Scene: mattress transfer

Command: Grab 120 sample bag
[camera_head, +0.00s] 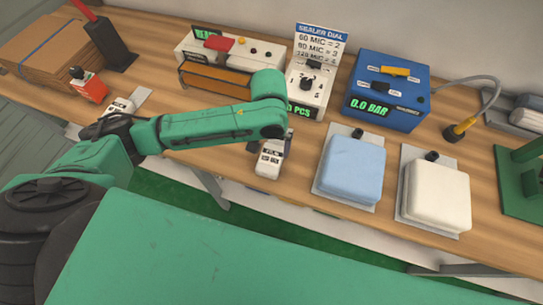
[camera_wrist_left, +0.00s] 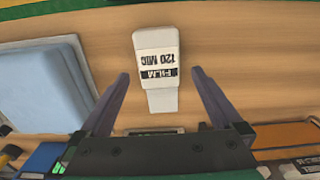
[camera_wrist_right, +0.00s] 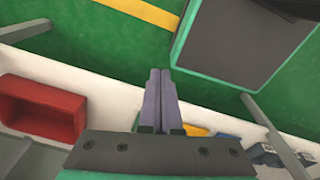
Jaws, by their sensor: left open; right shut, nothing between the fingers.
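The white 120 sample bag (camera_head: 269,163) lies on the wooden workbench near its front edge in the head view. In the left wrist view the sample bag (camera_wrist_left: 156,48) shows its label upside down, reading "FILM 120 MIC". My left gripper (camera_wrist_left: 160,76) is open, with one finger on each side of the bag in that view and nothing gripped. In the head view my green left arm hangs over the bench and its dark fingers are partly visible by the bag. My right gripper (camera_wrist_right: 160,72) is shut and empty, away from the bench top; it is not visible in the head view.
A similar white piece (camera_head: 118,107) lies at the left. A blue pad (camera_head: 352,168) and a white pad (camera_head: 437,193) lie right of the bag. Behind are the sealer (camera_head: 215,79), dial panel (camera_head: 318,68) and blue pressure box (camera_head: 385,88). A red bin (camera_wrist_right: 40,107) shows below.

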